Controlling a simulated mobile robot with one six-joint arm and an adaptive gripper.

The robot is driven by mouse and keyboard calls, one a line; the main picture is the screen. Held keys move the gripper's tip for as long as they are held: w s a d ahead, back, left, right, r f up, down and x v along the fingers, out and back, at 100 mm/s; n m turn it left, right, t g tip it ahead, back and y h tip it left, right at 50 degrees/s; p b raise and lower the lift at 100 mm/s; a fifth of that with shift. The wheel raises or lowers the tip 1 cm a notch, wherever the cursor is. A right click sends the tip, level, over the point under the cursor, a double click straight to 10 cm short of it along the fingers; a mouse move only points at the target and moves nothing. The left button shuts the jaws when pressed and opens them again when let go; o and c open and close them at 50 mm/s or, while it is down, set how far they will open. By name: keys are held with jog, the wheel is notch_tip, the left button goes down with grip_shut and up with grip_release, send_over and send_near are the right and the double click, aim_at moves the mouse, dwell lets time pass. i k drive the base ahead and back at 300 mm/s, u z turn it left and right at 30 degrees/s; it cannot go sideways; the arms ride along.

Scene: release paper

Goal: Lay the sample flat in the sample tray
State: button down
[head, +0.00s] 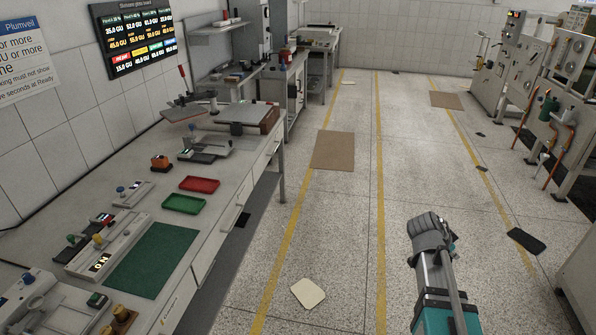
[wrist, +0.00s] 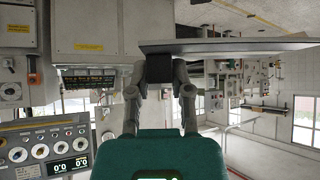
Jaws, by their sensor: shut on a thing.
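In the wrist view my gripper (wrist: 160,70) is shut on a thin, flat, pale grey sheet, which I take to be the sample (wrist: 240,44). The sheet shows nearly edge-on and reaches from the fingertips to the right edge of the picture. In the head view, my arm is at the lower right over the floor; the sheet and fingertips cannot be made out there. On the bench at left lie a shallow red tray (head: 199,184) and a shallow green tray (head: 184,204), both apparently empty. No tray label is readable, so I cannot tell which is the sample tray.
The long bench (head: 222,227) holds a green mat (head: 152,260), several instruments and a small orange device (head: 160,162). A cream piece (head: 308,293) and brown mats (head: 333,150) lie on the floor. The aisle between bench and right-hand machines (head: 560,80) is mostly open.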

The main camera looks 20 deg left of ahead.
aim_at(199, 185)
jog(key=u, duration=0.2)
jog(key=i, duration=1.15)
jog(key=u, duration=1.2)
jog(key=i, duration=0.8)
jog(key=u, duration=0.65)
jog(key=k, duration=0.85)
